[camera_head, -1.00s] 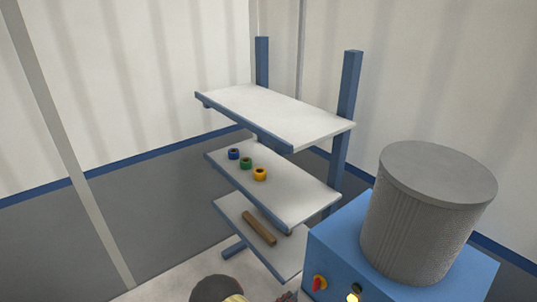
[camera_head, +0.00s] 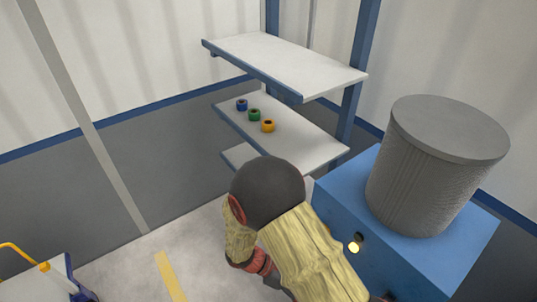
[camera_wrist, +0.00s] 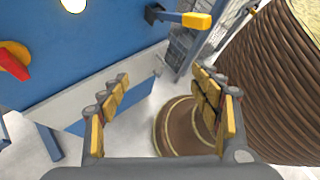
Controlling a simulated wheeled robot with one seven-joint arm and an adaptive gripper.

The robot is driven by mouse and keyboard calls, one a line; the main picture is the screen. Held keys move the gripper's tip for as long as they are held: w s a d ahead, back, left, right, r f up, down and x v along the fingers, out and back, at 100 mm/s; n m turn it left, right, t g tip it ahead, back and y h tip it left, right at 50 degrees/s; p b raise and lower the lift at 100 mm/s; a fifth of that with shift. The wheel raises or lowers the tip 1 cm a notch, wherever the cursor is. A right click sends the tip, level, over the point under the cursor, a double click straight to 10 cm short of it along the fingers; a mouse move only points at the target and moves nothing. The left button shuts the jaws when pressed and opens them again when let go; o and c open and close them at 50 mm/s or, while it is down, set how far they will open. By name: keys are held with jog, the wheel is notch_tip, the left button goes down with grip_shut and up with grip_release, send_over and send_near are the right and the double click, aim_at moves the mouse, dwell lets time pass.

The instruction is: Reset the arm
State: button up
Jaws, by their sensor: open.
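My arm (camera_head: 301,244), with a dark rounded joint and tan covers, stands in front of the rack and blue box in the head view. I cannot make out my gripper's fingers there. In the wrist view my gripper (camera_wrist: 161,78) has its yellow-padded fingers spread apart with nothing between them. The blue pipe piece (camera_head: 241,105), green pipe piece (camera_head: 254,114) and orange pipe piece (camera_head: 268,126) stand in a row, apart from each other, on the middle shelf (camera_head: 305,137). My arm hides most of the lower shelf (camera_head: 238,155).
The upper shelf (camera_head: 285,62) is empty. A blue box (camera_head: 345,200) carries a large grey ribbed drum (camera_head: 435,170). A blue and yellow trolley (camera_head: 45,278) stands at lower left. The wrist view shows a red-yellow knob (camera_wrist: 14,62) and a brown ribbed cylinder (camera_wrist: 275,85).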

jog(key=s+a+r+m+y, duration=0.15)
jog(key=r+m+y, duration=0.25)
jog(key=r+m, duration=0.4)
jog(key=s+r+m+y, duration=0.2)
jog(key=r+m+y, duration=0.3)
jog(key=r, duration=0.5)
jog(key=s+d+r+m+t+y, duration=0.1)
jog(key=d+r+m+t, duration=0.2)
jog(key=r, duration=0.5)
jog(key=s+d+r+m+t, duration=0.2)
jog(key=d+r+t, duration=0.2)
jog(key=r, duration=0.4)
jog(key=shift+s+r+m+t+y, duration=0.25)
jog(key=shift+r+m+t+y, duration=0.05)
jog(key=shift+m+y, duration=0.1)
